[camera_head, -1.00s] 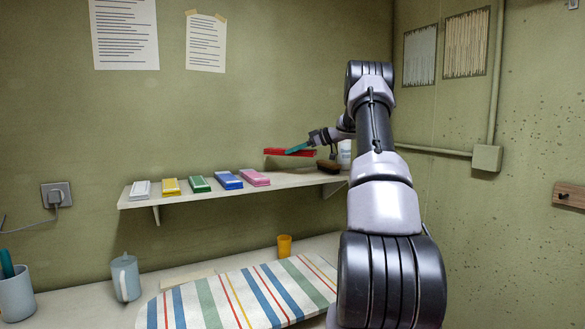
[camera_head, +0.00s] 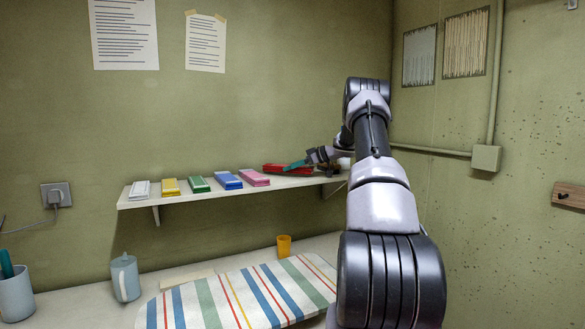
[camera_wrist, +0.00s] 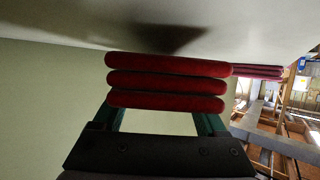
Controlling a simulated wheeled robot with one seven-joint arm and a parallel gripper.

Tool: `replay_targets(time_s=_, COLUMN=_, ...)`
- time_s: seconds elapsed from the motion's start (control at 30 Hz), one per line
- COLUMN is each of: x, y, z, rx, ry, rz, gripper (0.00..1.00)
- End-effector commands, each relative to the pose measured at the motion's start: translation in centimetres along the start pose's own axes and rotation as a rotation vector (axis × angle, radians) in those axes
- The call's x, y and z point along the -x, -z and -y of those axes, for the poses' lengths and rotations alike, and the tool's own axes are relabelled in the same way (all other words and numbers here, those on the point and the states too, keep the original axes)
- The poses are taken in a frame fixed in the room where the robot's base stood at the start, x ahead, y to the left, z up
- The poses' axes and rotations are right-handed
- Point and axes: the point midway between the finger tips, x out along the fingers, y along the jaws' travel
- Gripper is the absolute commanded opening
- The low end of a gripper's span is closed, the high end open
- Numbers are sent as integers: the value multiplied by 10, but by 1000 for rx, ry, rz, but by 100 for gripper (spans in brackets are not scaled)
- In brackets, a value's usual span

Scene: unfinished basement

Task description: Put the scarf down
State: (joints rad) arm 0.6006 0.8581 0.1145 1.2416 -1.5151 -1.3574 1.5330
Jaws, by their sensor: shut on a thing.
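The folded red scarf (camera_head: 288,169) is at the right part of the wall shelf (camera_head: 165,199), just right of the pink folded piece. My gripper (camera_head: 297,164), with teal fingers, is shut on it from the right. In the wrist view the scarf (camera_wrist: 167,82) shows as stacked red folds between the two teal fingers (camera_wrist: 167,120). Its folds lie close against the pale shelf surface (camera_wrist: 230,38). I cannot tell whether it bears fully on the shelf.
White, yellow, green, blue (camera_head: 228,180) and pink (camera_head: 253,178) folded pieces line the shelf to the left. A white object (camera_head: 345,163) is partly hidden behind my gripper.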

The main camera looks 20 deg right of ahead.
Motion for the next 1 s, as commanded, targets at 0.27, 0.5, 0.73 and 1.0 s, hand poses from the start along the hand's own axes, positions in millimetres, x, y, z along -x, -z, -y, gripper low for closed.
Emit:
replay_targets(time_s=0.27, x=-4, y=-9, z=0, rx=-3, ry=1, rz=1, gripper=15)
replay_targets(time_s=0.5, x=-6, y=-16, z=1, rx=-9, ry=4, rz=3, gripper=94)
replay_targets(time_s=0.73, x=-6, y=-17, z=2, rx=-11, ry=5, rz=5, gripper=100)
replay_targets(time_s=1.0, x=14, y=-5, z=0, rx=-11, ry=1, rz=4, gripper=100)
